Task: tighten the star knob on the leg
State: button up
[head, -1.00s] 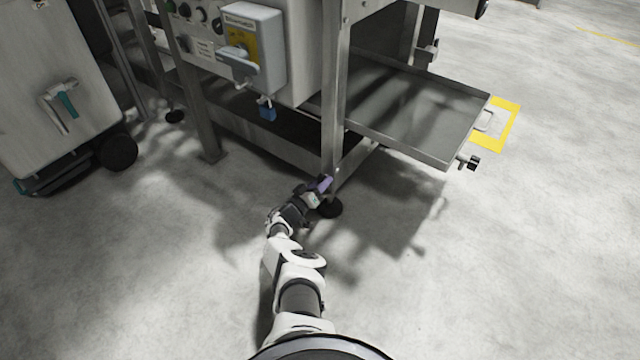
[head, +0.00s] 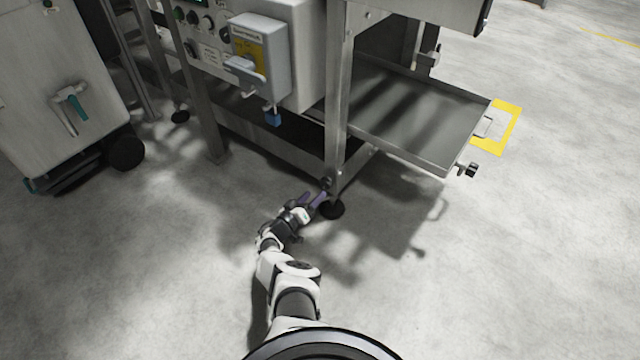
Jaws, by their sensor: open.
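The steel leg (head: 337,110) of the machine stands in the middle of the head view, on a round black foot (head: 332,210). A small dark knob (head: 326,183) sits low on the leg, just above the foot; its star shape is too small to make out. A small gap seems to lie between fingertips and knob, but contact is hard to judge.
A grey tray (head: 440,158) juts out right of the leg, with a black knob (head: 467,170) at its front corner. A control box with a switch (head: 262,50) and a blue padlock (head: 273,119) is above left. A wheeled cart (head: 60,100) stands far left. The front floor is clear.

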jog(key=p+v, duration=0.2)
jog(key=v, duration=0.5)
jog(key=shift+s+a+p, duration=0.2)
jog(key=shift+s+p, duration=0.05)
jog(key=shift+p, duration=0.05)
